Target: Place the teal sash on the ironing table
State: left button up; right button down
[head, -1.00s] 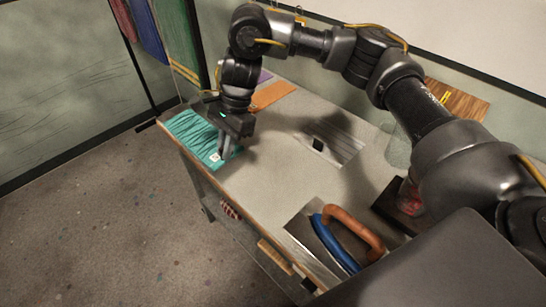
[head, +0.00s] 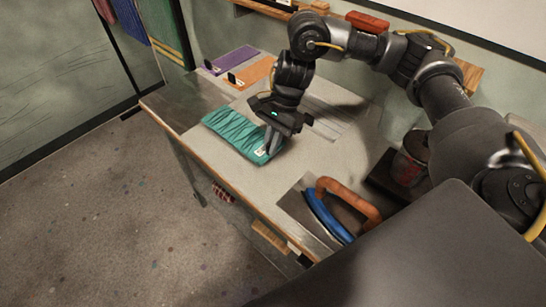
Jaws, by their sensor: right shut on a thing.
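The teal sash (head: 232,133) is a folded, wrinkled bundle over the grey-topped table (head: 232,176), near its front edge. A small white tag shows at its right end. My right gripper (head: 270,142) points down at that end and is shut on the sash. I cannot tell whether the sash touches the tabletop or hangs just above it. My left gripper is not in view.
An iron with an orange handle (head: 350,200) and blue body stands at the table's near right. A reddish pot (head: 411,160) is behind it. Purple (head: 232,60) and orange (head: 252,74) cloths lie at the back left. The table's left end is bare.

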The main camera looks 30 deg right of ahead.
jog(key=shift+s+d+f, duration=0.1)
jog(key=shift+d, duration=0.1)
jog(key=shift+s+d+f, duration=0.1)
jog(key=shift+f, duration=0.1)
jog(key=f+b, duration=0.2)
jog(key=f, duration=0.1)
jog(key=shift+s+d+f+b, duration=0.1)
jog(key=shift+d+f+b, duration=0.15)
jog(key=shift+b, duration=0.1)
jog(key=shift+f, duration=0.2)
jog(key=c, duration=1.5)
grip_release()
jog(key=shift+c, duration=0.2)
